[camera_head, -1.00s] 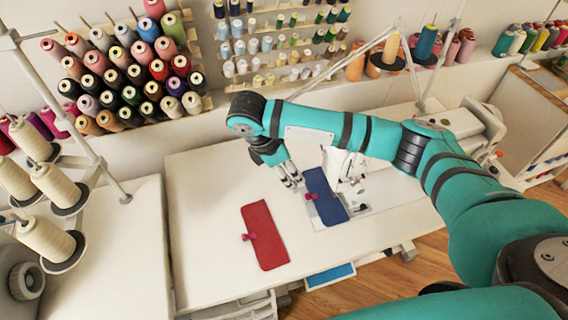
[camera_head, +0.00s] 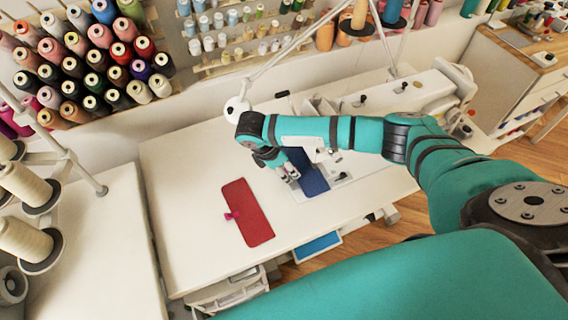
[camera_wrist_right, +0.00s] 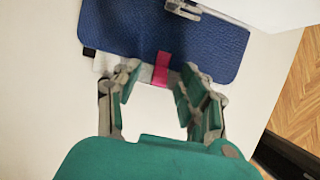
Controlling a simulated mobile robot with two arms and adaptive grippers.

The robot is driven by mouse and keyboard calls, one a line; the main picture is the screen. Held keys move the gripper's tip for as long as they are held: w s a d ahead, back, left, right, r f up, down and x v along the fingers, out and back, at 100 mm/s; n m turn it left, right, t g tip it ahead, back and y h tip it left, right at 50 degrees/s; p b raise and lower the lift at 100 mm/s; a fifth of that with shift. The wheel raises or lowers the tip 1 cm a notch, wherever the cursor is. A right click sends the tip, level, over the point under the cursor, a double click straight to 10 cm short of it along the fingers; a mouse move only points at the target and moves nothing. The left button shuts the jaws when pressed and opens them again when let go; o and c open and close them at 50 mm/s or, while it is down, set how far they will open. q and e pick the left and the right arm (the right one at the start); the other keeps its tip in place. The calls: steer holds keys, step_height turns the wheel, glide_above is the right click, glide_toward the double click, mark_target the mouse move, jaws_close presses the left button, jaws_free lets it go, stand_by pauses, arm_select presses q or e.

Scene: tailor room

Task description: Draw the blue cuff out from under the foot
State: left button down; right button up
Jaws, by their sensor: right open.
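The blue cuff (camera_head: 313,180) lies flat on the sewing machine bed, partly hidden behind my right arm in the head view. In the right wrist view the blue cuff (camera_wrist_right: 165,25) has a pink clip (camera_wrist_right: 161,68) on its near edge. A metal part that looks like the presser foot (camera_wrist_right: 183,10) rests over the cuff's far side. My right gripper (camera_head: 287,176) is at the cuff's left edge. In the wrist view the right gripper (camera_wrist_right: 158,88) is open, its fingers on either side of the clip; contact cannot be told. My left gripper is out of view.
A red cuff (camera_head: 248,213) with a pink clip lies on the white table (camera_head: 190,190), left of the machine. Thread cones (camera_head: 25,185) on a stand are at the left. Spool racks line the wall behind. The table's front left is clear.

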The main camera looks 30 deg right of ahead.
jaws_close()
steer(key=shift+a, duration=0.2)
steer(key=shift+a+r+p, duration=0.1)
steer(key=shift+a+p, duration=0.3)
steer(key=shift+a, duration=0.6)
steer(key=shift+r, duration=0.1)
steer(key=shift+a+r+p, duration=0.15)
steer(key=shift+r+p, duration=2)
steer(key=shift+p, duration=0.55)
steer(key=shift+w, duration=0.1)
